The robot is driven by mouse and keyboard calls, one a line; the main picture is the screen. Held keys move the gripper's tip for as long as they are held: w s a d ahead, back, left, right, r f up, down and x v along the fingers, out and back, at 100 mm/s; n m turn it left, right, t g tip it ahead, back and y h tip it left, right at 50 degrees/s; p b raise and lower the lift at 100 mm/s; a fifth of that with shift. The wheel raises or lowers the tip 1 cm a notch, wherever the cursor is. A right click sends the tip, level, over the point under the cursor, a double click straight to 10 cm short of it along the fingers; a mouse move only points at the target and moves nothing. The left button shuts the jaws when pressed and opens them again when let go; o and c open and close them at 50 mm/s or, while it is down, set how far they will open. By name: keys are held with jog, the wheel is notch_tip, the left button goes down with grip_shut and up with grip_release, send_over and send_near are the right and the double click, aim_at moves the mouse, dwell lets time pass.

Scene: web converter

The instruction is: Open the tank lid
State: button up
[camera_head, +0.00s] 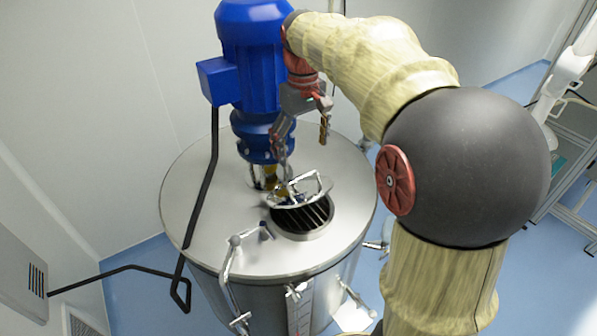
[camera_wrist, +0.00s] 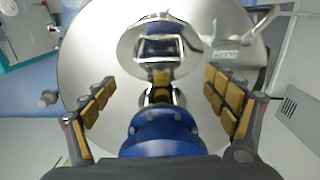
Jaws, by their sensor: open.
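The steel tank (camera_head: 200,200) stands upright with a flat round top. Its small round lid (camera_head: 312,198) with a metal handle (camera_head: 303,184) is raised and tilted back at the rear of the hatch opening (camera_head: 302,217). Dark grille bars show inside the opening. My gripper (camera_head: 305,143) is open above and behind the lid, apart from it. In the wrist view the lid (camera_wrist: 128,45) lies beyond and between the spread, yellow-padded fingers of my gripper (camera_wrist: 160,80), and nothing is held.
A blue motor (camera_head: 250,60) stands on the tank top right beside my gripper; it also shows in the wrist view (camera_wrist: 160,130). A black bent rod (camera_head: 205,180) and a clamp fitting (camera_head: 232,260) are at the left and front. A rack stands far right.

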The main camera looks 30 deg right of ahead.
jog(key=shift+f+p, duration=0.5)
jog(key=shift+f, duration=3.25)
jog(key=shift+s, duration=0.1)
jog(key=c, duration=0.4)
jog(key=c, duration=1.3)
jog(key=w+r+p, duration=0.2)
jog(key=w, duration=0.1)
jog(key=shift+w+r, duration=0.15)
jog(key=shift+r, duration=0.05)
jog(key=shift+c, duration=0.3)
jog(key=shift+w, duration=0.25)
jog(key=shift+f, duration=0.1)
jog(key=shift+s, duration=0.1)
jog(key=shift+c, duration=0.2)
jog(key=o, duration=1.3)
jog(key=shift+f, duration=0.1)
jog(key=o, duration=0.5)
jog(key=shift+d+f, duration=0.1)
jog(key=shift+d, duration=0.05)
